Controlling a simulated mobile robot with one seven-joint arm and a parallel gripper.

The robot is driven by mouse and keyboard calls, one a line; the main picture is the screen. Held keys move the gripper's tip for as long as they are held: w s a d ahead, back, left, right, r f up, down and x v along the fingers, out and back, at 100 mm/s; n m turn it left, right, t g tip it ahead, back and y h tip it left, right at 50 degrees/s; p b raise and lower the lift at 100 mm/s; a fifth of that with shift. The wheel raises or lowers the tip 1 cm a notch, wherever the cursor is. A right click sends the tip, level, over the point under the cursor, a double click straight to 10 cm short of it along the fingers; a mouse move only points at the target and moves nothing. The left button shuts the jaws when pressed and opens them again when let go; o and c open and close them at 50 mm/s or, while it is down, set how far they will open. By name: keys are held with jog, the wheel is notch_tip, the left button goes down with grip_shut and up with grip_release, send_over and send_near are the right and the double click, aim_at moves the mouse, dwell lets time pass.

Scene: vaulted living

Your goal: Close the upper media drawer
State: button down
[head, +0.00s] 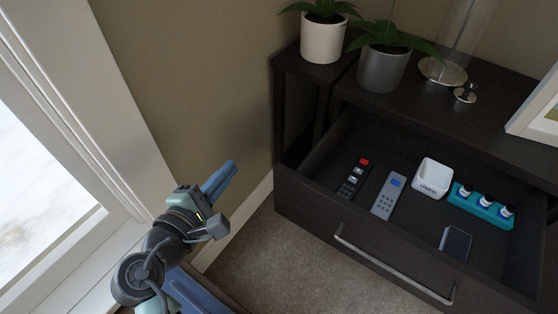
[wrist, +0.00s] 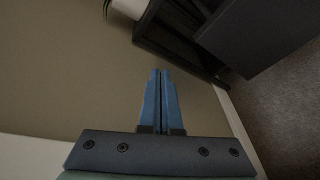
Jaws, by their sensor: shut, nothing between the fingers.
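The upper media drawer (head: 372,256) is pulled out from the dark cabinet (head: 440,116) in the head view. Its front carries a long metal handle (head: 392,268). Inside lie a black remote, a grey remote, a white box, a teal holder with small bottles and a phone. My gripper (head: 231,168) is shut and empty, with blue fingers pointing up and right. It is left of the drawer, apart from it, near the wall. In the wrist view, my gripper (wrist: 161,74) points towards the wall, with the dark drawer and cabinet at the upper right.
A white plant pot (head: 322,42), a grey plant pot (head: 382,70), a metal-based glass piece and a picture frame stand on the cabinet top. A window (head: 50,160) is at the left. Carpet (head: 300,275) lies clear in front of the drawer.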

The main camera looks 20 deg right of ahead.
jog(key=s+f+n+g+h, duration=0.1)
jog(key=s+f+n+h, duration=0.1)
jog(key=s+f+n, duration=0.2)
jog(key=n+h+p, duration=0.1)
jog(key=n+h, duration=0.2)
jog(key=n, duration=0.3)
send_near(293, 181)
jog(key=b+x, duration=0.3)
jog(key=x, duration=0.2)
jog(key=shift+w+d+f, duration=0.1)
jog(key=shift+w+d, duration=0.1)
jog(key=shift+d, duration=0.15)
jog(key=shift+w+d+t+y, duration=0.3)
jog(key=shift+w+d, duration=0.1)
